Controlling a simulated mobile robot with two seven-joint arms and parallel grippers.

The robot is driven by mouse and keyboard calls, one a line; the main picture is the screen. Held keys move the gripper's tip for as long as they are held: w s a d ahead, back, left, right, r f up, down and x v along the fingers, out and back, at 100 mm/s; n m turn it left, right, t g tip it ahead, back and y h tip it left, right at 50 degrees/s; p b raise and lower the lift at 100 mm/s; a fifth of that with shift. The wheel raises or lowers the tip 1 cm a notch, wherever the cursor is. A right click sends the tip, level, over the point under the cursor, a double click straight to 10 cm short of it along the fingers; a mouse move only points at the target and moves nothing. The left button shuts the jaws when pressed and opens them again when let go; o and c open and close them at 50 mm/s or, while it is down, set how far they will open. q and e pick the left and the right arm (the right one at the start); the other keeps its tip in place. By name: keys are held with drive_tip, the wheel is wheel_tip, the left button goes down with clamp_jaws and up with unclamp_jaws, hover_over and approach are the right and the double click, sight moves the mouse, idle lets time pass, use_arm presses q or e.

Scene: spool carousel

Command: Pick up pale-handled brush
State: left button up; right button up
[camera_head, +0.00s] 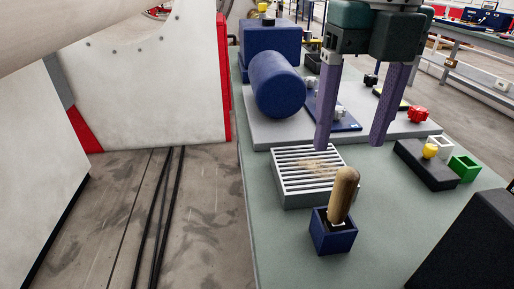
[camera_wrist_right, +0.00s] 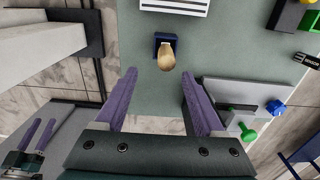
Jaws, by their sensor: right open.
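The pale-handled brush (camera_head: 343,195) stands handle-up in a small dark blue square holder (camera_head: 332,240) on the green bench top. Its lower end is hidden inside the holder. In the right wrist view the handle (camera_wrist_right: 167,58) and the holder (camera_wrist_right: 158,37) lie beyond the fingertips, near the middle of the gap. My right gripper (camera_head: 348,146) is open and empty, fingers pointing down, above and behind the brush in the head view. It also shows in the wrist view (camera_wrist_right: 159,75). My left gripper (camera_wrist_right: 36,133) shows small at the wrist view's lower left, its purple fingers apart and empty.
A white slatted grate (camera_head: 307,183) sits just behind the holder. A blue cylinder machine (camera_head: 278,85) stands farther back. A black block with a yellow knob (camera_head: 430,151) and green cup (camera_head: 464,168) are right. A dark box (camera_head: 470,245) occupies the near right.

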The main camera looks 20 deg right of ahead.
sight(350, 170)
drive_tip(key=f, duration=0.3)
drive_tip(key=shift+d+f, duration=0.35)
drive_tip(key=f, duration=0.3)
drive_tip(key=f+p, duration=0.1)
drive_tip(key=f, duration=0.1)
drive_tip(key=shift+s+d+f+p, duration=0.2)
drive_tip(key=shift+f+p, duration=0.1)
drive_tip(key=shift+f, duration=0.1)
drive_tip(key=shift+c, duration=0.4)
clamp_jaws()
